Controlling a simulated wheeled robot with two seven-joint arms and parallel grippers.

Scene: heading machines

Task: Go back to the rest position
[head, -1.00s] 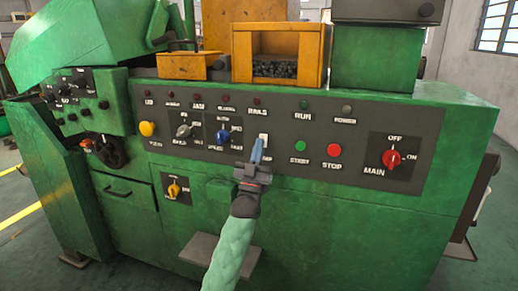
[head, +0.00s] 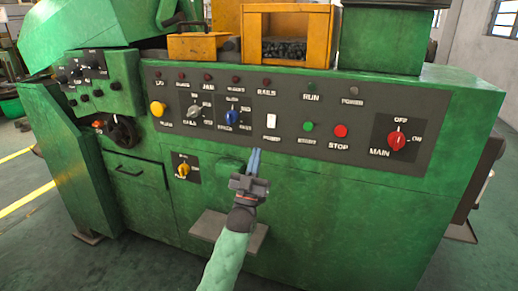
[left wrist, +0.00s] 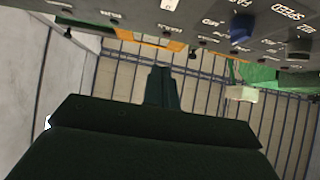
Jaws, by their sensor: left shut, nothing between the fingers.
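My left gripper (head: 254,163) is shut and empty, its blue fingertips pointing up at the machine front. It sits just below the control panel (head: 345,147), under the white switch (head: 271,121), and looks apart from it. In the left wrist view the shut fingers (left wrist: 162,88) show dark, with the panel's edge and the blue knob (left wrist: 241,30) above them. My left arm in its green sleeve comes up from the bottom of the head view. My right gripper is in neither view.
The green machine (head: 330,200) fills most of the head view. A grey step plate (head: 262,240) juts out beside my left wrist. The red main switch (head: 397,139), green button (head: 308,127) and red button (head: 341,130) are on the panel. Open floor lies at the left (head: 25,225).

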